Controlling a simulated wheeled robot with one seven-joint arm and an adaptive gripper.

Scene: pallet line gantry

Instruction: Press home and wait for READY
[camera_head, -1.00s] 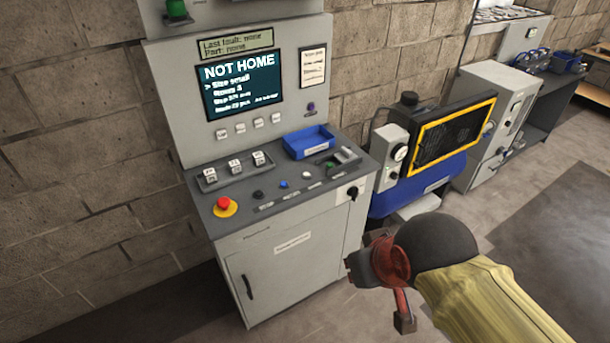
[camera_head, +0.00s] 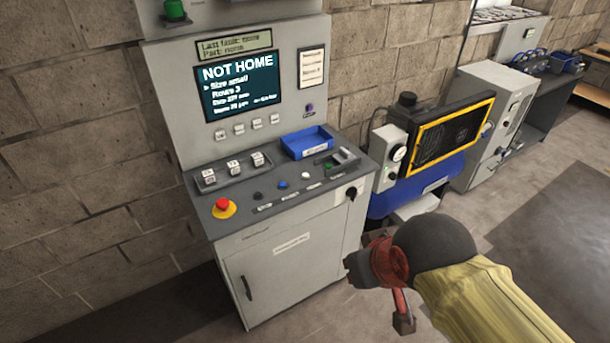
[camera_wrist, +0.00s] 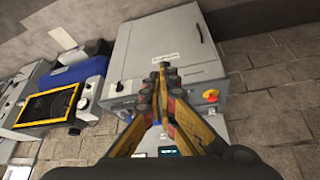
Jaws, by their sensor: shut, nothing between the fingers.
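The grey control console (camera_head: 290,265) stands against the block wall. Its screen (camera_head: 240,87) reads NOT HOME in large letters, with a marker beside "Size small" and smaller lines below. On the sloping panel are a black button (camera_head: 258,196), a blue button (camera_head: 282,184), a white button (camera_head: 306,174) and a green button (camera_head: 327,165); their labels are too small to read. My gripper, at the lower right of the head view, is apart from the panel. In the wrist view my gripper (camera_wrist: 163,70) has its fingertips together, empty, with the console behind them.
A red emergency stop (camera_head: 223,206) on a yellow base sits at the panel's left front. A blue tray (camera_head: 308,142) and a rotary switch (camera_head: 351,192) are on the right. A blue machine with a yellow-framed grille (camera_head: 452,137) stands right of the console. Floor in front is clear.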

